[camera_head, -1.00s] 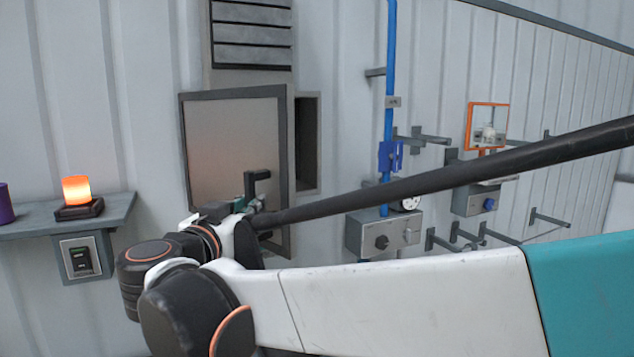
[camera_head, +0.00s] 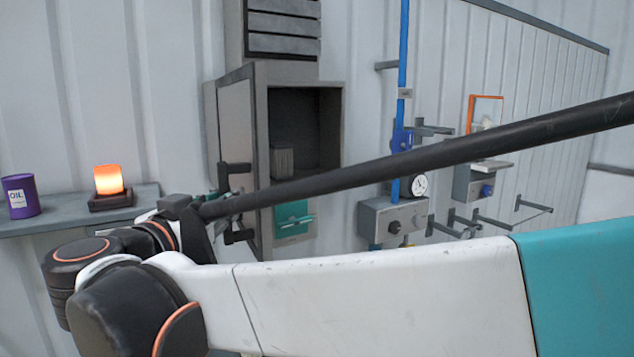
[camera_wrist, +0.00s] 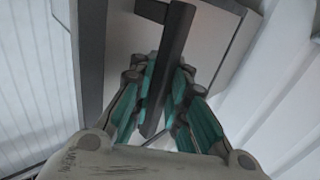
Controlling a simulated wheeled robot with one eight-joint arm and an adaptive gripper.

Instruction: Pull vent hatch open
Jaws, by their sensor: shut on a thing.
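The vent hatch (camera_head: 237,130) is a framed grey door on a wall box and stands swung well open in the head view, seen at a steep angle. Its black handle (camera_head: 236,168) sits on the door's outer face. My gripper (camera_wrist: 160,105) is shut on this handle; in the wrist view its teal-lined fingers lie on both sides of the dark handle bar (camera_wrist: 172,60). In the head view the gripper is mostly hidden behind my arm.
A shelf (camera_head: 70,220) at left holds a purple oil can (camera_head: 20,196) and a lit orange lamp (camera_head: 108,180). A blue pipe (camera_head: 404,60), a gauge (camera_head: 419,185), a control box (camera_head: 393,218) and wall hooks (camera_head: 478,222) are to the right.

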